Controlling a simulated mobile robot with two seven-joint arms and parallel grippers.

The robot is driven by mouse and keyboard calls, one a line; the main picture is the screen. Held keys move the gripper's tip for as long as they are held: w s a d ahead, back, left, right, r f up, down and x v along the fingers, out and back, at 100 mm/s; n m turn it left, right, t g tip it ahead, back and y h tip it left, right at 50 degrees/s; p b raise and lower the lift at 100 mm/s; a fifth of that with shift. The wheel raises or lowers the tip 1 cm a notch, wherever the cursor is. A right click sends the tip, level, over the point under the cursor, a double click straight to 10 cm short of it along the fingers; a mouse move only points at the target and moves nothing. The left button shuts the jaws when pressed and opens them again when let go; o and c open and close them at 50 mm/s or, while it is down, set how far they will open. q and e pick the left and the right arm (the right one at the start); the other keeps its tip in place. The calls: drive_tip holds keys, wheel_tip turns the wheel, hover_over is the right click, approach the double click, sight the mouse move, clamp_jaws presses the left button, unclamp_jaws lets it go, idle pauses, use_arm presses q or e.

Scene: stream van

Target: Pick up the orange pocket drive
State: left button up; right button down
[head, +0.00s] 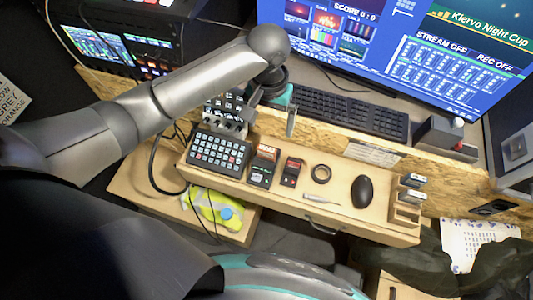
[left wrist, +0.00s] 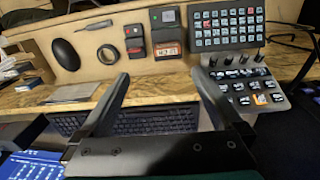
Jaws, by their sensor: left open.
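The orange pocket drive appears to be the small block with an orange label (head: 266,153) at the upper end of a black device in the shallow wooden drawer. It also shows in the left wrist view (left wrist: 167,50), just beyond the fingertips and between their lines. My left gripper (head: 268,122) is open and empty, above the desk edge on the monitor side of the drive. Its two fingers are spread apart in the left wrist view (left wrist: 160,76). They look apart from the drive. My right gripper is not in view.
Beside the drive lie a black keypad (head: 220,153), a black-and-red device (head: 291,172), a tape ring (head: 321,173), a screwdriver (head: 321,199) and a black mouse (head: 362,191). A keyboard (head: 350,112) and the monitor (head: 400,50) stand behind. The drawer's middle has bare wood.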

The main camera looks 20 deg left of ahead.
sight(267, 148)
use_arm(q)
drive_tip(key=f, duration=0.5)
drive_tip(key=f+b, duration=0.1)
drive_tip(key=f, duration=0.4)
drive_tip(key=a+f+b, duration=0.1)
drive_tip(key=f, duration=0.3)
drive_tip(key=shift+w+f, duration=0.35)
drive_tip(key=shift+f, duration=0.05)
drive_tip(key=c, duration=1.4)
